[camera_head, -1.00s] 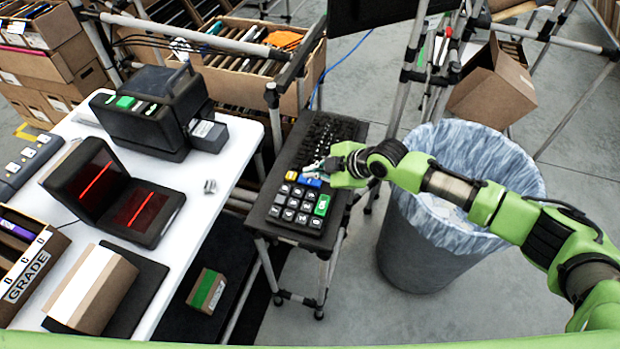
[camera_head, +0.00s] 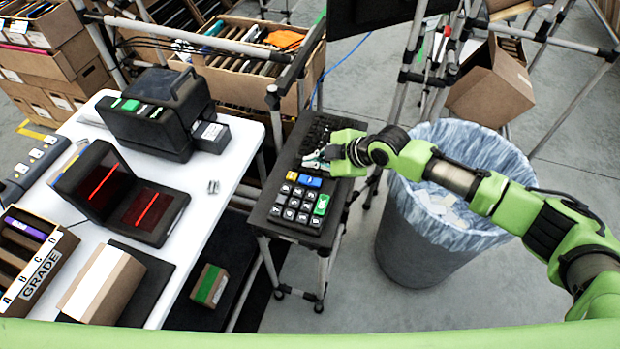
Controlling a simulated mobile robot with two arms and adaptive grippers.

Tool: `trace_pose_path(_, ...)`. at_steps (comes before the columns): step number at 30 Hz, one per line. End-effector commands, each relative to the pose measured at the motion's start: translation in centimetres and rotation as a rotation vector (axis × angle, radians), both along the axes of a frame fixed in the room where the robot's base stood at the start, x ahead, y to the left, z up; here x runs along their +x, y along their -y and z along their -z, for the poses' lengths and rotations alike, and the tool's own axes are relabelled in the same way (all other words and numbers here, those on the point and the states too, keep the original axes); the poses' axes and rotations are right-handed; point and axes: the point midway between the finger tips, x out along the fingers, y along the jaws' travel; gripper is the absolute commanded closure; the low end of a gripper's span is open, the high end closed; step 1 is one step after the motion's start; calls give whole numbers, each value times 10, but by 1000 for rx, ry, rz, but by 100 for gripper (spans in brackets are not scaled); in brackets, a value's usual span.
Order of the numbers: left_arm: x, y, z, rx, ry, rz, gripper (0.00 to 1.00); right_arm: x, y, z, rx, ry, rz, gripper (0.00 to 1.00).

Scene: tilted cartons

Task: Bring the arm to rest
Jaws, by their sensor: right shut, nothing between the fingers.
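My right arm comes in from the right, over the lined bin. Its gripper (camera_head: 318,161) is shut and empty, over the keyboard (camera_head: 318,130) on the small stand. The fingertips are just above the blue and yellow keys of the keypad (camera_head: 300,200); I cannot tell whether they touch anything. My left gripper is not in view.
A grey bin (camera_head: 415,240) with a pale liner stands under my right forearm. The white table (camera_head: 210,225) at the left holds a black printer (camera_head: 155,120), a scanner (camera_head: 118,195) and a carton (camera_head: 102,285). An open carton (camera_head: 490,85) lies behind the bin.

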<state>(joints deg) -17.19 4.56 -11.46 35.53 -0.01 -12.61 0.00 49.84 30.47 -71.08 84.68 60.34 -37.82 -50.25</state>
Motion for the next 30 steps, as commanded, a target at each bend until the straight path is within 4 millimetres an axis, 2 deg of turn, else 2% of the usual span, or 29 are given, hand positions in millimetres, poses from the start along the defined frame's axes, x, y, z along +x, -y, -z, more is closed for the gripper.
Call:
trace_pose_path(14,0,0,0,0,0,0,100,0,0,0,0,0,0,100)
trace_pose_path(17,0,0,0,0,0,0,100,-6,-5,2,6,-9,-2,100)
trace_pose_path(20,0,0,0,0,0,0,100,-27,-20,8,28,-45,-6,100)
trace_pose_path(25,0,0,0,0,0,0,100,-89,-55,17,95,-151,26,100)
trace_pose_path(30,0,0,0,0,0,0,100,-139,-65,15,163,-257,144,100)
